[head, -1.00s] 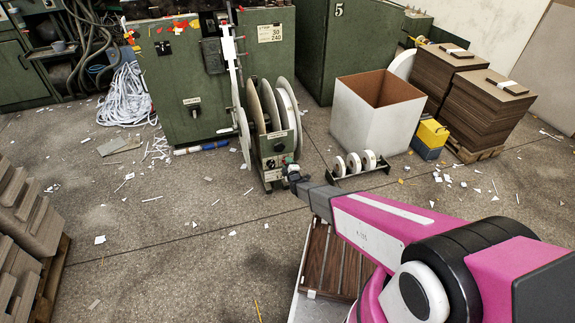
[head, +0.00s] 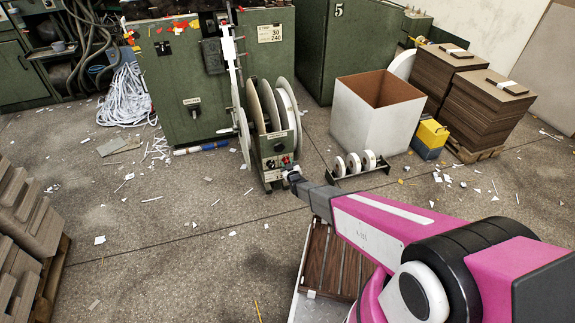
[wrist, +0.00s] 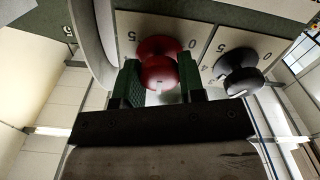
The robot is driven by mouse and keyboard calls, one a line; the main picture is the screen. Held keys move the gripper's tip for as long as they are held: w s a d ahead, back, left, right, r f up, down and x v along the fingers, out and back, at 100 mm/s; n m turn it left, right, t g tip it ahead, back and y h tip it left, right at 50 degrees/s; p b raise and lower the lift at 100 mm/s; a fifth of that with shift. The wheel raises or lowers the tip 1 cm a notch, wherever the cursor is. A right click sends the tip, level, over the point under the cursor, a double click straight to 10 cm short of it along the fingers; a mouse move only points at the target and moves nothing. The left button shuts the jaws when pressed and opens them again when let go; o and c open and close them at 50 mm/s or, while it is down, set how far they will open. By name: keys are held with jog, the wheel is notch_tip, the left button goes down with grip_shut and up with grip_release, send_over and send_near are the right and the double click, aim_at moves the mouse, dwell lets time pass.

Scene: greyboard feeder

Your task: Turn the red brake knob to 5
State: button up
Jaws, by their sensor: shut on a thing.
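The red brake knob (wrist: 158,72) sits on a pale dial plate (wrist: 195,32) on the feeder's control box (head: 277,155). A "5" and a "0" are readable on the plate beside it; where the knob points I cannot tell. My gripper (wrist: 160,88) has its two green fingers on either side of the red knob, shut on it. In the head view my gripper (head: 290,173) is at the front of the control box, and the knob is too small there to read. A black knob (wrist: 241,76) on a second numbered plate is to the right of the red one.
Large reel discs (head: 287,110) stand on the feeder above the control box. A small rack of white rolls (head: 354,165) is on the floor just right of my gripper. An open white box (head: 372,125) stands behind it. Paper scraps litter the otherwise open floor at left.

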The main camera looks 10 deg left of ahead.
jog(key=m, duration=1.2)
jog(key=shift+f+m, duration=0.1)
jog(key=shift+m, duration=0.3)
jog(key=m, duration=1.2)
jog(key=shift+m, duration=0.4)
jog(key=o, duration=0.9)
